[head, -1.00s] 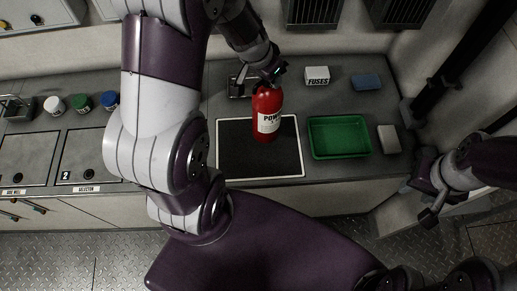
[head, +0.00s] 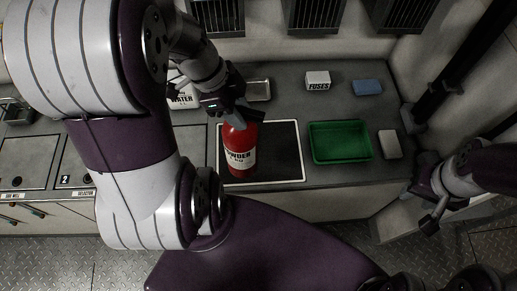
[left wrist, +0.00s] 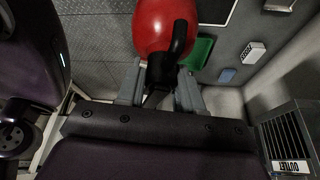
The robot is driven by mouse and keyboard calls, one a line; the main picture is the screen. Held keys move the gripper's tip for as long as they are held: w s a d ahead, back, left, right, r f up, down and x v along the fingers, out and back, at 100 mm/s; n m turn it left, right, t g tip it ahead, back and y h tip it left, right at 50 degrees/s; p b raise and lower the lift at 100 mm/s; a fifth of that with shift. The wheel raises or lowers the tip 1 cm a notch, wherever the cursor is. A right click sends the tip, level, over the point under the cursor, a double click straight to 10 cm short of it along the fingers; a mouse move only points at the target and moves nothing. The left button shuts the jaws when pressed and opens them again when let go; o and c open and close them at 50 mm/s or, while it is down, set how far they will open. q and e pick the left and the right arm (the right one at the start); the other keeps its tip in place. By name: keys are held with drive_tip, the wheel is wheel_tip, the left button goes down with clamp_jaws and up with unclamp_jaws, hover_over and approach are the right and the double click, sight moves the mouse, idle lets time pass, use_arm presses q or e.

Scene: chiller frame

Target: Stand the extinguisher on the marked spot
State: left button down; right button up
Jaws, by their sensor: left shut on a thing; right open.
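The red extinguisher (head: 239,150) with a white label is upright, over the left part of the black marked spot with a white border (head: 281,150). I cannot tell whether its base touches the surface. My left gripper (head: 238,114) is shut on the extinguisher at its top. In the left wrist view the red body (left wrist: 165,28) and black handle (left wrist: 178,42) show between the fingers (left wrist: 160,90). My right gripper (head: 432,212) is open and empty, off to the right beyond the counter's front edge.
A green tray (head: 340,159) stands right of the marked spot. A grey block (head: 390,144), a white FUSES box (head: 317,81) and a blue block (head: 367,87) lie around it. A metal tray (head: 258,90) and a white WATER container (head: 183,96) are behind.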

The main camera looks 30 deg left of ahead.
use_arm(q)
drive_tip(key=shift+d+m, duration=0.1)
drive_tip(key=shift+m, duration=0.2)
drive_tip(key=shift+w+f, duration=0.15)
drive_tip(key=shift+w, duration=0.15)
drive_tip(key=w+a+f+p, duration=0.1)
drive_tip(key=w+f+p, duration=0.1)
drive_tip(key=w+f, duration=0.8)
drive_tip(key=shift+w+a+f, duration=0.15)
drive_tip(key=shift+w+f, duration=0.15)
drive_tip(key=shift+w, duration=0.15)
drive_tip(key=shift+f, duration=0.1)
drive_tip(key=c, duration=0.7)
unclamp_jaws()
drive_tip(key=shift+s, duration=0.15)
